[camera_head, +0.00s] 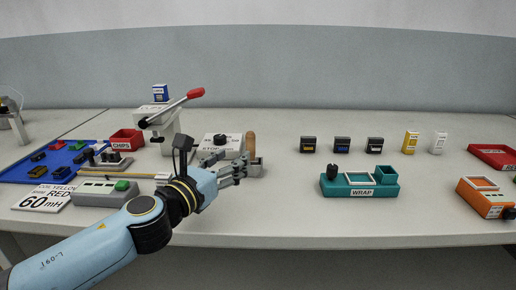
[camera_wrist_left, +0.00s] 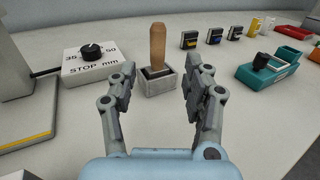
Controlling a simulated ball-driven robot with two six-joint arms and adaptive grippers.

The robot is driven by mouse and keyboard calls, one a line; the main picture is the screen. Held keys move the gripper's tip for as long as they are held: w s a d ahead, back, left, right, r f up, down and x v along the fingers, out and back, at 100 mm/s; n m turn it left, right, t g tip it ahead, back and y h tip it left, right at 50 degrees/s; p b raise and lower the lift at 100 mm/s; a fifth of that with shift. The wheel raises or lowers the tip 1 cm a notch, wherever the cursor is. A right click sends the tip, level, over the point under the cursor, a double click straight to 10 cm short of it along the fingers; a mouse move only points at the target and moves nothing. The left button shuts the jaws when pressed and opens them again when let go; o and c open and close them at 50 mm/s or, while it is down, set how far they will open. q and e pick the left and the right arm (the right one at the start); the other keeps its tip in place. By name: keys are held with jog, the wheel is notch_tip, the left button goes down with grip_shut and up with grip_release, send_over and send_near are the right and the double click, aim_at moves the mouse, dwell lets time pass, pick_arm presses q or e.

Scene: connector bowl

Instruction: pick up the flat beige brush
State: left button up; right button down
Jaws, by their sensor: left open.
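A tan wooden handle, seemingly the flat beige brush (camera_head: 251,143), stands upright in a small grey holder (camera_head: 256,168). In the left wrist view the brush (camera_wrist_left: 157,46) rises from the holder (camera_wrist_left: 160,85), and its lower end is hidden inside. My left gripper (camera_head: 238,168) reaches in from the left and is open and empty, just beside the holder. In the left wrist view its two fingers (camera_wrist_left: 166,76) are spread, with the brush and holder beyond and between them. My right gripper is not in view.
A white stop box with a black knob (camera_wrist_left: 92,52) stands close left of the holder. A lever press (camera_head: 160,118) is behind my left arm. A teal wrap station (camera_head: 360,189) stands to the right. The table between the holder and that station is clear.

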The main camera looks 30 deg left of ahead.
aim_at(248, 145)
pick_arm(q)
jog(key=w, duration=0.3)
jog(key=shift+w+a+r+p, duration=0.2)
jog(key=shift+w+p, duration=0.1)
jog(key=shift+w, duration=0.35)
jog(key=w, duration=0.5)
jog(key=shift+a+f, duration=0.1)
jog(key=shift+a, duration=0.2)
jog(key=c, duration=0.4)
grip_shut()
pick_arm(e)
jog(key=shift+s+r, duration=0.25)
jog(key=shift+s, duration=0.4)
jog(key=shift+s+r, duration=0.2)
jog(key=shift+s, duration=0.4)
